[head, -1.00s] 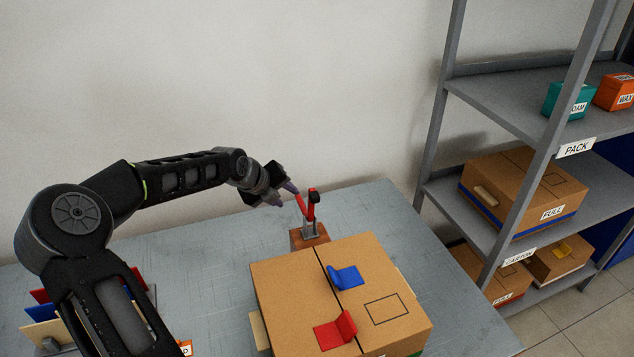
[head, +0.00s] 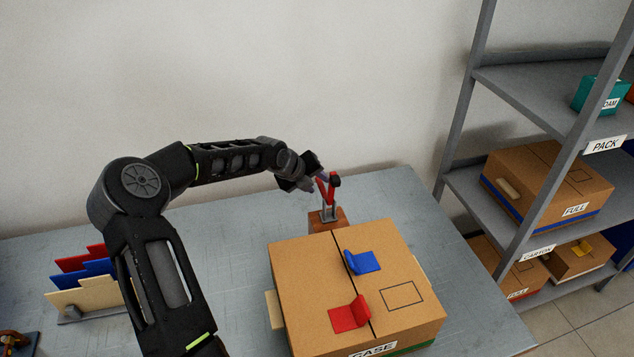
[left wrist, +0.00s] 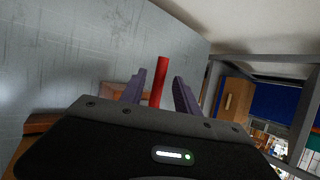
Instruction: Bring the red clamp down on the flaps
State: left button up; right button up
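The red clamp (head: 332,192) stands upright on a brown block at the carton's far edge, its black tip raised off the flaps. The carton (head: 290,262) has closed top flaps meeting along a dark seam. My left gripper (head: 315,179) is at the upper left of the clamp, by its red handle. In the left wrist view the red handle (left wrist: 159,82) stands between the two spread fingers, with a gap visible on each side. The left gripper is open. My right gripper is not in view.
A blue bracket (head: 361,262) and a red bracket (head: 350,315) sit on the carton top. A rack of coloured panels (head: 82,290) stands at the left of the grey table (head: 230,232). A shelf unit with boxes (head: 545,185) is at the right.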

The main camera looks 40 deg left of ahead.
pick_arm(q)
jog(key=shift+w+f, duration=0.3)
jog(key=shift+f, duration=0.05)
jog(key=shift+c, duration=0.4)
grip_shut()
dwell(0.9)
